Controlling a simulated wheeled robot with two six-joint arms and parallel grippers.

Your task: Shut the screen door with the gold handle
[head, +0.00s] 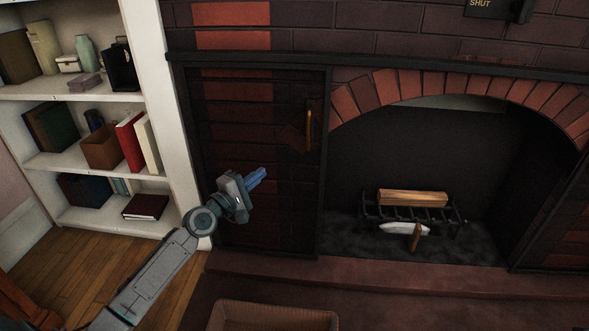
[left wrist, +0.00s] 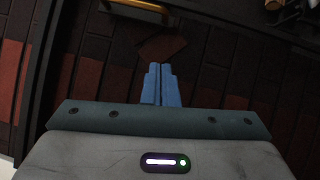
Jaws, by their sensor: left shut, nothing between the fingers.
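The screen door (head: 232,160) is a dark framed mesh panel left of the fireplace opening, with brickwork showing through it. Its gold handle (head: 309,130) is upright near the panel's right edge. The handle also shows at the top of the left wrist view (left wrist: 150,8), partly cut off. My left gripper (head: 257,178) is in front of the panel, below and left of the handle. Its blue fingers (left wrist: 160,85) are shut and empty, apart from the handle. My right gripper is in neither view.
The fireplace opening (head: 420,150) is uncovered, with a grate (head: 382,213) and log (head: 413,198) inside. Another dark panel (head: 560,215) stands at the right. A white bookshelf (head: 160,110) is at the left. A basket (head: 275,318) sits in front of the hearth (head: 400,280).

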